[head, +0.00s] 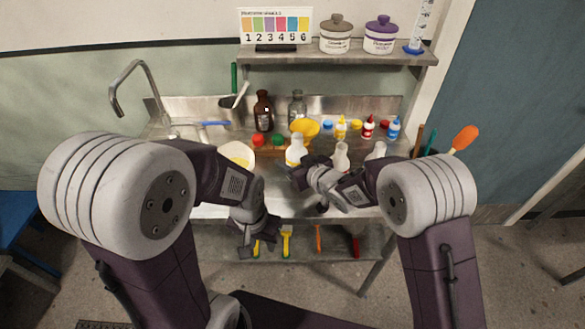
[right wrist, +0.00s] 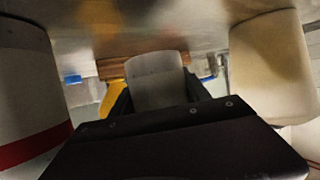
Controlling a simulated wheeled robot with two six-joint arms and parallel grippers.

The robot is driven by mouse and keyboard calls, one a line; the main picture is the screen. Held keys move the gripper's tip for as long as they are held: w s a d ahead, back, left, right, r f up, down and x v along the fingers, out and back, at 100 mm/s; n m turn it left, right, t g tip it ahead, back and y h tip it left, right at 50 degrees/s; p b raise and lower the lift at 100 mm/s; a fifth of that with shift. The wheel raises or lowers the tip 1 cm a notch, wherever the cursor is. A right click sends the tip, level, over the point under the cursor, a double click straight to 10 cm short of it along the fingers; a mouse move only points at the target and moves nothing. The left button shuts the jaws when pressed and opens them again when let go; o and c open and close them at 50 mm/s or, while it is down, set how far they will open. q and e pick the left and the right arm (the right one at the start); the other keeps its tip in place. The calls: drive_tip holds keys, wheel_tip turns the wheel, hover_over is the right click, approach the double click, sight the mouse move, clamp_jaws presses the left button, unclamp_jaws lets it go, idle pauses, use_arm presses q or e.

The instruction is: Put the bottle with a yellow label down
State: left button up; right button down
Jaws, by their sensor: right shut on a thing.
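A white bottle (head: 296,148) with a hint of yellow low on its body stands out at the middle of the steel bench. My right gripper (head: 299,177) is at its near side, shut on it. In the right wrist view the held bottle (right wrist: 155,75) is a plain pale cylinder between the dark fingers; its label is not visible there. I cannot tell whether its base touches the bench. My left gripper (head: 256,234) hangs at the bench's front edge, apart from the bottles; its finger gap is unclear.
Two more white bottles (head: 340,157) (head: 377,150) stand to the right. Brown (head: 263,112) and grey (head: 297,107) bottles stand at the back. A shelf (head: 335,59) overhangs the back.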

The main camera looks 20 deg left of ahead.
wheel_tip(320, 180, down, 2)
drive_tip(key=shift+f, duration=0.35)
drive_tip(key=shift+w, duration=0.15)
drive_tip(key=shift+f, duration=0.1)
drive_tip(key=c, duration=0.5)
unclamp_jaws()
